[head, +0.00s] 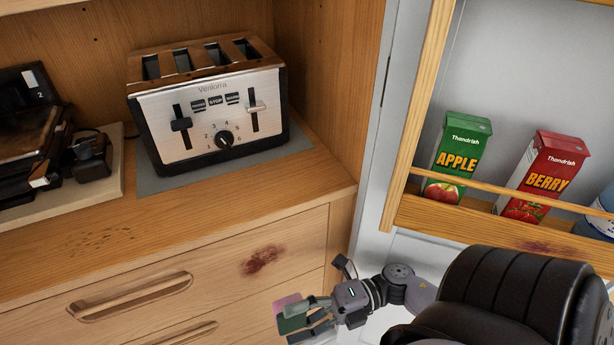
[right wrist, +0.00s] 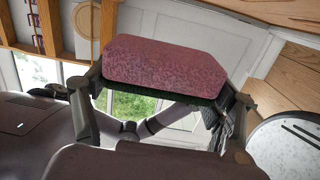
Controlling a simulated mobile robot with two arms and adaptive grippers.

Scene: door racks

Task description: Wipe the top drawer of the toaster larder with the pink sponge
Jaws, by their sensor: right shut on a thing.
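The pink sponge (right wrist: 165,62) with a dark green underside is clamped between the fingers of my right gripper (right wrist: 165,95) in the right wrist view. It also shows in the head view (head: 288,304). There my right gripper (head: 308,318) is at the lower middle, in front of the drawers and below a dark red stain (head: 262,260). The stain is on the right part of the top drawer (head: 215,262) of the toaster larder. The toaster (head: 215,105) stands on the counter above the drawer. I cannot tell whether the sponge touches the drawer front. My left gripper is not in view.
Brown specks (head: 100,240) mark the counter's front left. A black appliance (head: 30,135) stands on a board at left. At right, a door rack (head: 500,225) holds a green apple carton (head: 457,160), a red berry carton (head: 545,175) and a bottle; its rail has a reddish stain.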

